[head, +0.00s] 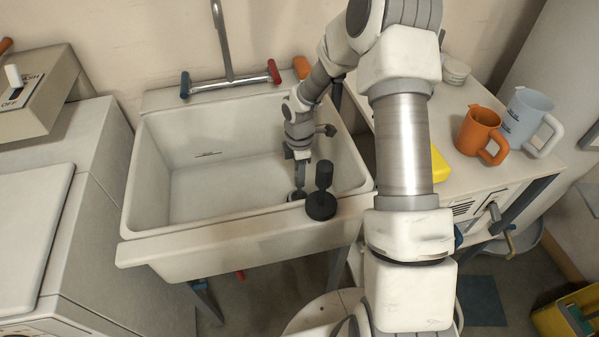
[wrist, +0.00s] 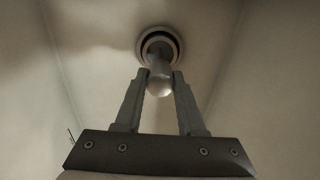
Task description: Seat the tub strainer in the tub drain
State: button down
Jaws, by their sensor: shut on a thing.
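The tub strainer (wrist: 159,84) is a grey piece with a rounded knob. My gripper (wrist: 160,78) is shut on its knob, one finger on each side. The tub drain (wrist: 145,38) is a pale ring with a dark gap, directly beyond the strainer in the wrist view. The strainer's far end overlaps the drain opening; I cannot tell whether it sits inside or just above. In the head view my gripper (head: 300,172) points down inside the white tub (head: 150,190), near its front right corner, with the drain area mostly hidden.
A black plunger-shaped object (head: 321,192) stands on the tub's front rim, close to my gripper. A faucet (head: 228,70) with blue and red handles is at the back. An orange mug (head: 478,128), a pale blue pitcher (head: 525,115) and a yellow item (head: 439,163) stand right.

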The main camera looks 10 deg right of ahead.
jog(key=shift+f+b, duration=0.35)
jog(key=shift+f, duration=0.25)
jog(key=shift+c, duration=2.1)
grip_release()
jog(key=shift+r, duration=0.1)
jog(key=shift+r+p, duration=3.25)
jog(key=shift+r, duration=0.7)
